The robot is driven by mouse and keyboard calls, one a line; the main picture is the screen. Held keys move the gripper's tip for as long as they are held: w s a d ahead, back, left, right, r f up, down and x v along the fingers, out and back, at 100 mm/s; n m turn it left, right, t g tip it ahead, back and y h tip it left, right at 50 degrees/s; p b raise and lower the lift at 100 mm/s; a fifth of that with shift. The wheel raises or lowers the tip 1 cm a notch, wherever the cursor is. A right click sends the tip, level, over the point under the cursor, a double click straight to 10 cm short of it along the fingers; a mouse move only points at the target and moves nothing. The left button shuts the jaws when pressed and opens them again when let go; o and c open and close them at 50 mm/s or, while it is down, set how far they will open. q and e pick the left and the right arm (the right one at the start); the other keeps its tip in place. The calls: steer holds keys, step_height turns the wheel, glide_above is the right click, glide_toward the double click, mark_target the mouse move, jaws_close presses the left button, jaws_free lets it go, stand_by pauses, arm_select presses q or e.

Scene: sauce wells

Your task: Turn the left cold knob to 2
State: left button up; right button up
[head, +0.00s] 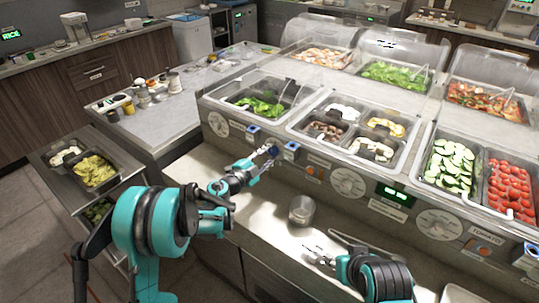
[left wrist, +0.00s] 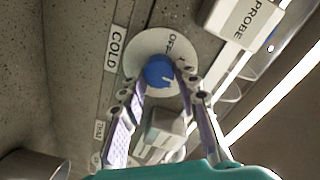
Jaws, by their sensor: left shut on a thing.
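The cold knob (left wrist: 158,73) is blue and sits on a round white dial (left wrist: 140,52) marked OFF, beside a COLD label (left wrist: 116,47) in the left wrist view. My left gripper (left wrist: 157,82) has a finger on either side of the knob and is shut on it. A small pale mark shows on the knob; the dial's numbers are not readable. In the head view my left gripper (head: 268,153) is at the counter's front panel, and the knob cannot be made out clearly there. My right gripper (head: 318,256) is low over the front ledge, empty, with its fingers apart.
A PROBE box (left wrist: 243,20) is close to the dial. A metal cup (head: 301,210) stands on the ledge between my grippers. Large round gauges (head: 348,182) and a green display (head: 395,194) line the panel. Food wells fill the counter above.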

arm_select(q)
steer(key=o, duration=1.2)
steer(key=shift+c, duration=0.2)
steer(key=shift+a, duration=0.1)
steer(key=v, duration=1.1)
steer(key=shift+s+a, duration=0.2)
steer(key=shift+s, duration=0.15)
